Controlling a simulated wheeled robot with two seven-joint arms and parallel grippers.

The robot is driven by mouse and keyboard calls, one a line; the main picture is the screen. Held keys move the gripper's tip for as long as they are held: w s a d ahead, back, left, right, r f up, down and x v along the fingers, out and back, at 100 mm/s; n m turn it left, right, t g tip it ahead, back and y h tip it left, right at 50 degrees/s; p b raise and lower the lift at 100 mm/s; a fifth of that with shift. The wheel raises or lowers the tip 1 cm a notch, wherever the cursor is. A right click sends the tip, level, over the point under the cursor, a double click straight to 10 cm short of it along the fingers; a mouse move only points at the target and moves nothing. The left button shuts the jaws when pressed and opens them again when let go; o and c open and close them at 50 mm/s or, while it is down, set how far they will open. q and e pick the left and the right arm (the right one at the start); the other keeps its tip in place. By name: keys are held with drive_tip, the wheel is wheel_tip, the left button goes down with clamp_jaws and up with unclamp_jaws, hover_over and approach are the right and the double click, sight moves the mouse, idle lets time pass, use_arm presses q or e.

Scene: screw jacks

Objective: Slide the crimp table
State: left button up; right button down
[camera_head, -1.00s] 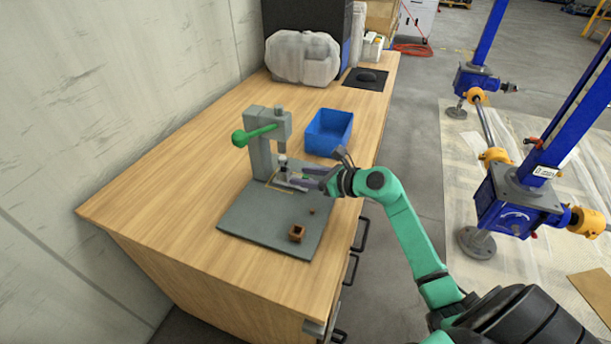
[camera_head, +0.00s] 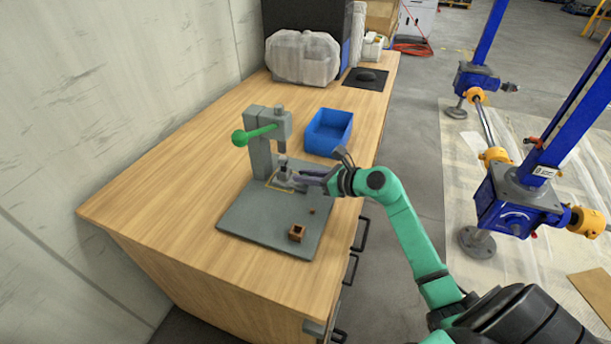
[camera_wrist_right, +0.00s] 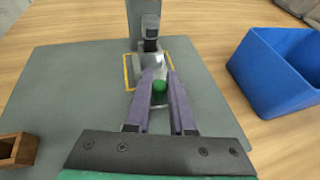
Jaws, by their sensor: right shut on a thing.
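The crimp table (camera_head: 284,181) is a small grey slide on the press base, under the head of the grey press (camera_head: 263,150). In the right wrist view the crimp table (camera_wrist_right: 150,63) lies partly within a yellow outline (camera_wrist_right: 127,72). My right gripper (camera_head: 299,178) is shut on the crimp table at its near end. A green knob (camera_wrist_right: 160,87) shows between the purple fingers, which partly hide the grip. My left gripper is out of view.
A blue bin (camera_head: 329,132) stands behind and right of the press. The press has a green handle (camera_head: 252,134). The wooden bench (camera_head: 170,190) is clear at left.

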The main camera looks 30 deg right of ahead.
idle(0.7)
drive_tip(key=shift+s+d+f, duration=0.15)
drive_tip(key=shift+d, duration=0.05)
drive_tip(key=s+d+b, duration=0.1)
drive_tip(key=s+d, duration=0.1)
drive_tip(key=s+d+b, duration=0.1)
drive_tip(key=s+d, duration=0.1)
drive_tip(key=s, duration=0.1)
drive_tip(key=shift+d+f, duration=0.1)
drive_tip(key=shift+d, duration=0.05)
drive_tip(key=shift+s+d+b, duration=0.2)
drive_tip(key=shift+s+b, duration=0.05)
drive_tip(key=shift+b, duration=0.1)
drive_tip(key=c, duration=0.8)
unclamp_jaws()
drive_tip(key=shift+d+r, duration=0.1)
drive_tip(key=shift+r, duration=0.1)
drive_tip(key=shift+o, duration=0.2)
drive_tip(key=shift+s, duration=0.1)
